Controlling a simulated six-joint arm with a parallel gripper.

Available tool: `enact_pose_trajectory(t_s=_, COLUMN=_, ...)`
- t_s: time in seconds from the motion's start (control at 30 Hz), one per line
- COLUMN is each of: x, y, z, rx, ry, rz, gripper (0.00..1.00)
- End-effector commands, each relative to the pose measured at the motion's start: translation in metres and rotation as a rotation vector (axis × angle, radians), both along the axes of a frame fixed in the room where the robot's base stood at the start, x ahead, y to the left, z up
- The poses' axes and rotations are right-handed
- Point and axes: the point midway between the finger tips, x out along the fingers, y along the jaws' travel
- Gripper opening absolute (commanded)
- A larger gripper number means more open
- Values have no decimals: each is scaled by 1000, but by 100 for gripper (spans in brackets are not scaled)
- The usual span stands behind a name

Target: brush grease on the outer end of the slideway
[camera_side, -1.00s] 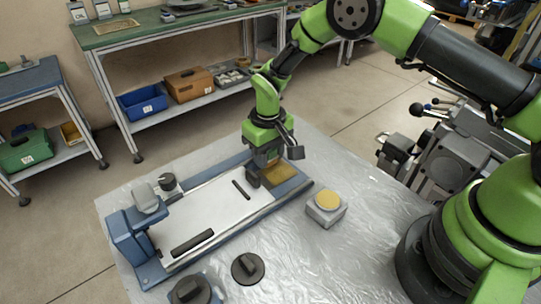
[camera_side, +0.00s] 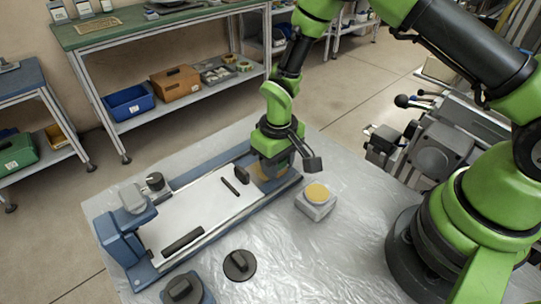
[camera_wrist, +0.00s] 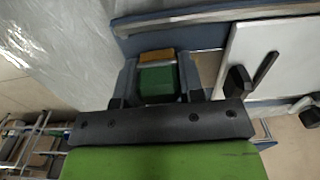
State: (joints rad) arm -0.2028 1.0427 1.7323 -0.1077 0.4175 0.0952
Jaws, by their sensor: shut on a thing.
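The blue slideway (camera_side: 196,234) with a white plate (camera_side: 195,215) on it lies across the foil-covered table in the side view. A yellow-brown patch shows at its outer end, partly hidden by my gripper. My gripper (camera_side: 268,172) is low over that end. In the wrist view, my gripper (camera_wrist: 157,84) is shut on a green block with a tan edge (camera_wrist: 157,80), seemingly the brush. Whether the brush touches the slideway is hidden. A pale grey box with a yellow top (camera_side: 317,193), seemingly the grease, stands right of that end.
Dark bars (camera_side: 183,242) and a black knob (camera_side: 155,182) sit on the slideway. A round black-handled piece (camera_side: 239,264) lies in front of it. A grey machine with levers (camera_side: 440,150) stands at right. Foil-covered table between box and my base is clear.

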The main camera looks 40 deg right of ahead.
Motion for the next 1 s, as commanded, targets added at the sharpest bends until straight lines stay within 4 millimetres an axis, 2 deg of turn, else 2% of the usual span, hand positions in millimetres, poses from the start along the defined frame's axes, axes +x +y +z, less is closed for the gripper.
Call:
enact_pose_trajectory(t_s=0.13, x=-7, y=0, z=0, rx=0, ry=0, rz=0, gripper=10)
enact_pose_trajectory(t_s=0.47, x=-6, y=0, z=2, rx=0, ry=-2, rz=0, gripper=10)
enact_pose_trajectory(t_s=1.0, x=-6, y=0, z=55, rx=1, ry=-3, rz=-1, gripper=10)
